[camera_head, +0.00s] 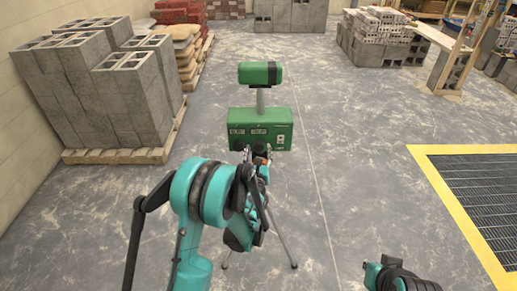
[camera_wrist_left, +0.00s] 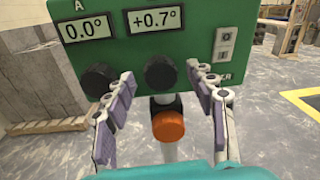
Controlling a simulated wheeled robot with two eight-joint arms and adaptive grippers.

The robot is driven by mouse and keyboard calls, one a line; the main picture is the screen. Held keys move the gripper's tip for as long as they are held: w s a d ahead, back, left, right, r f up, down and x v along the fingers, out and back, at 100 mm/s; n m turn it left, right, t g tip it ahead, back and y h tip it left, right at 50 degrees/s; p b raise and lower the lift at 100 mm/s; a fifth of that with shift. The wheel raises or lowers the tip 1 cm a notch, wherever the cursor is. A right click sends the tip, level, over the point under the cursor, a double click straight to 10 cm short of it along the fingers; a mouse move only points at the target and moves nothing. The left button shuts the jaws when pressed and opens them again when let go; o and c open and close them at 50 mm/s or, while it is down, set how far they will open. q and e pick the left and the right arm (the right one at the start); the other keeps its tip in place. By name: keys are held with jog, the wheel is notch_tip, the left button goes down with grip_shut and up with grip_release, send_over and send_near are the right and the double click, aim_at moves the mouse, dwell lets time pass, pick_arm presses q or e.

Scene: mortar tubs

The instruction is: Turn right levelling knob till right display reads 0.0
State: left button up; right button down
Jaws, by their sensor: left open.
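The green levelling box (camera_head: 260,128) stands on a tripod ahead of me, with a green scope head above it. In the left wrist view, the left display (camera_wrist_left: 84,27) reads 0.0° and the right display (camera_wrist_left: 154,19) reads +0.7°. The black left knob (camera_wrist_left: 96,80) and the black right knob (camera_wrist_left: 160,73) sit below them. My left gripper (camera_head: 258,153) is open at the box front. In the wrist view its fingertips stand on either side of the right knob, with visible gaps. An orange-ended part (camera_wrist_left: 168,127) shows below the knob. My right gripper's fingers are not visible.
Part of my right arm shows at the lower right. Grey blocks on a pallet (camera_head: 118,156) stand at the left. A yellow-edged floor grate (camera_head: 485,200) lies at the right. The floor around the tripod is clear.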

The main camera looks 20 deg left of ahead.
pick_arm(q)
jog(key=shift+w+a, duration=0.15)
jog(key=shift+w, duration=0.4)
jog(key=c, duration=1.2)
jog(key=shift+o, duration=0.2)
